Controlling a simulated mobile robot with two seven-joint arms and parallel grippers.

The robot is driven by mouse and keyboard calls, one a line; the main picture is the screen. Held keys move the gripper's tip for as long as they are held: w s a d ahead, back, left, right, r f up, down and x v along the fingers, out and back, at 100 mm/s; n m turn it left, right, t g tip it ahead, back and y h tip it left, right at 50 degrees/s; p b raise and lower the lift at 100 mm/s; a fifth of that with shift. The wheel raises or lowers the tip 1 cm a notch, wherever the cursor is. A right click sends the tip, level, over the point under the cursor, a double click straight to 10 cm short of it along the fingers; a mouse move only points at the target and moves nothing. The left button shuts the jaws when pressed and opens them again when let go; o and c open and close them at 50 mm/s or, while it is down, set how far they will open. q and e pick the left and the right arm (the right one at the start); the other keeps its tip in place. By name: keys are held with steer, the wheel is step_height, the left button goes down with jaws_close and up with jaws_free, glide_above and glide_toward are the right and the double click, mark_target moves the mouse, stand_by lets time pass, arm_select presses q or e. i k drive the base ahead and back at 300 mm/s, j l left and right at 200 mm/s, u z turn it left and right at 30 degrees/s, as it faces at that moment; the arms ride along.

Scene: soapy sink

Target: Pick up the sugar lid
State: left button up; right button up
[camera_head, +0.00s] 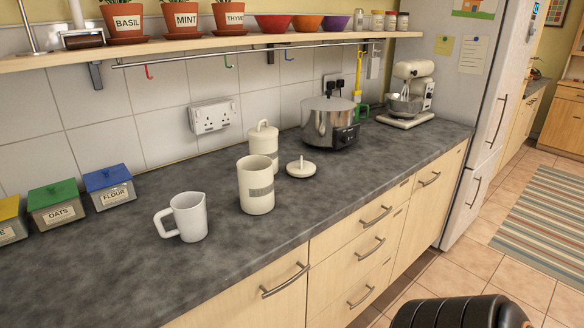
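A cream lid with a small knob on top (301,167) lies flat on the dark grey counter, right of the canisters. The label is too small to read, so I cannot tell for certain that this is the sugar lid. A second cream canister (263,148) stands behind the open one, with its own knobbed lid on. It is partly hidden. Neither of my grippers is in view.
A white jug (188,217) stands front left. Oats (58,207) and flour (110,189) boxes are at far left. A steel cooker (329,124) stands behind the lid, with a mixer (407,97) farther right. The counter (350,180) is clear in front of the lid.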

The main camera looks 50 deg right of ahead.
mark_target(301, 169)
steer(key=i+z, duration=0.15)
steer(key=z, duration=0.2)
steer(key=i+z, duration=0.15)
steer(key=z, duration=0.2)
